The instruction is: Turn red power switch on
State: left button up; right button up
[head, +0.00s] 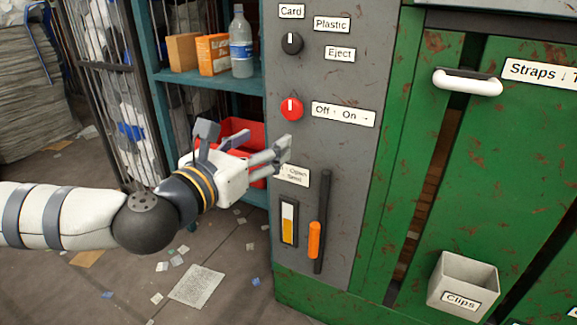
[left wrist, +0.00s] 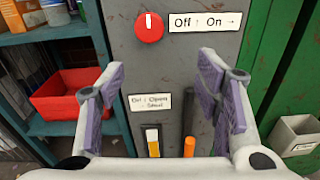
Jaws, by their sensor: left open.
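The red power switch (head: 291,109) is a round red knob on the grey panel, left of the "Off : On" label (head: 343,114). Its white mark points about straight up. In the left wrist view the red knob (left wrist: 149,27) is at the top, beyond and above the fingers, with its label (left wrist: 205,21) to the right. My left gripper (head: 284,150) is open and empty, below the knob in the head view and apart from it. In the left wrist view its two fingers (left wrist: 165,90) are spread wide with the panel between them. My right gripper is not in view.
A black knob (head: 292,43) sits above. Below are an orange-handled lever (head: 314,240) in a slot and a yellow-white gauge (head: 288,222). Left stands a teal shelf (head: 205,80) with a bottle (head: 241,42) and red bin (head: 258,128). Right is a green machine (head: 500,130) with a clips box (head: 462,285).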

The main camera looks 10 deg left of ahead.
aim_at(290, 108)
pick_arm(q)
jog(key=shift+n+t+y, duration=0.3)
jog(key=shift+n, duration=0.1)
jog(key=x, duration=0.4)
jog(key=r+x, duration=0.1)
jog(key=x, duration=0.3)
jog(key=a+x, duration=0.1)
jog(key=x, duration=0.3)
jog(key=shift+w+r+b, duration=0.3)
jog(key=shift+w+r, duration=0.05)
jog(key=c, duration=1.2)
